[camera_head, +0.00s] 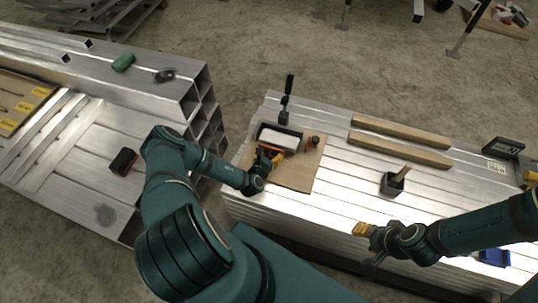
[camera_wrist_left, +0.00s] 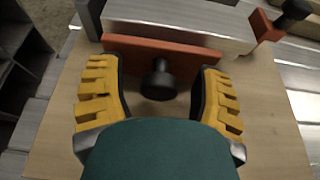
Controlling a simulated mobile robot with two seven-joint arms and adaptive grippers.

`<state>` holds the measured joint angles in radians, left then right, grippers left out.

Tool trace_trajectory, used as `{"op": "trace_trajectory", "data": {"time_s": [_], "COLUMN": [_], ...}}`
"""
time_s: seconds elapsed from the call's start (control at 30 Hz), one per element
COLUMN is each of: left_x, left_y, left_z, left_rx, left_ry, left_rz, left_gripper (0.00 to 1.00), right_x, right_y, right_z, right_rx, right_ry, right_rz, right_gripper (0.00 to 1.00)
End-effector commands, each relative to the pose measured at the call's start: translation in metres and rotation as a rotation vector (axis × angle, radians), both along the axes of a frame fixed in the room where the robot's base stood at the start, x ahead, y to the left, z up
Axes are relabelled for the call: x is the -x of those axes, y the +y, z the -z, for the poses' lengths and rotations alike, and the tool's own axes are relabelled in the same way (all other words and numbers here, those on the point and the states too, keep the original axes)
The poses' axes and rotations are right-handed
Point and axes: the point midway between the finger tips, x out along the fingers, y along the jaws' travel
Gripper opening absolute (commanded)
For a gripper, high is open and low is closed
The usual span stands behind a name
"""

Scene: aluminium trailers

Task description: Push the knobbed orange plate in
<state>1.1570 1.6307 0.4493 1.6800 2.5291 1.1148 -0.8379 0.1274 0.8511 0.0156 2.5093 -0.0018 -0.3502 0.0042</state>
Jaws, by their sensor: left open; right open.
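The orange plate (camera_wrist_left: 193,58) with a black round knob (camera_wrist_left: 159,80) stands upright in front of a pale metal block in the left wrist view. The block (camera_head: 279,139) also shows in the head view on a brown board. My left gripper (camera_wrist_left: 160,100) is open, its yellow fingers on either side of the knob, and I cannot tell whether they touch it. In the head view my left gripper (camera_head: 268,158) is at the near side of the block and hides most of the plate. My right gripper (camera_head: 362,229) is at the front edge of the right bench, apart from the plate.
The brown board (camera_head: 304,174) lies on the metal bench. An orange-and-black knob piece (camera_head: 313,141) sits right of the block, and a black upright clamp (camera_head: 287,95) behind it. Two wooden bars (camera_head: 400,132) and a dark holder (camera_head: 392,184) lie to the right.

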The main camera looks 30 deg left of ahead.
Motion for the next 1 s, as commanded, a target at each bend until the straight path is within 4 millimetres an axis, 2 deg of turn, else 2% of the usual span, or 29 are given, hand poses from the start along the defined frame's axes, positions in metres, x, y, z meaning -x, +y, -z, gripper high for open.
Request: {"op": "trace_trajectory", "data": {"time_s": [0.37,0.47,0.8,1.0], "left_x": [0.007,0.019,0.079,0.102], "left_y": [-0.002,-0.004,-0.019,-0.024], "left_z": [-0.002,-0.007,-0.033,-0.042], "left_rx": [0.001,0.001,0.002,0.001], "left_ry": [0.003,0.004,0.003,0.003], "left_rz": [0.001,0.001,0.001,0.000], "left_gripper": [0.65,0.65,0.65,0.65], "right_x": [0.000,0.000,0.000,0.000], "right_y": [0.000,0.000,0.000,0.000], "right_z": [0.000,0.000,0.000,0.000], "right_rx": [0.000,0.000,0.000,0.000], "right_ry": [-0.001,-0.001,-0.001,0.000], "right_rz": [0.000,0.000,0.000,0.000], "right_gripper": [0.47,0.47,0.47,0.47]}}
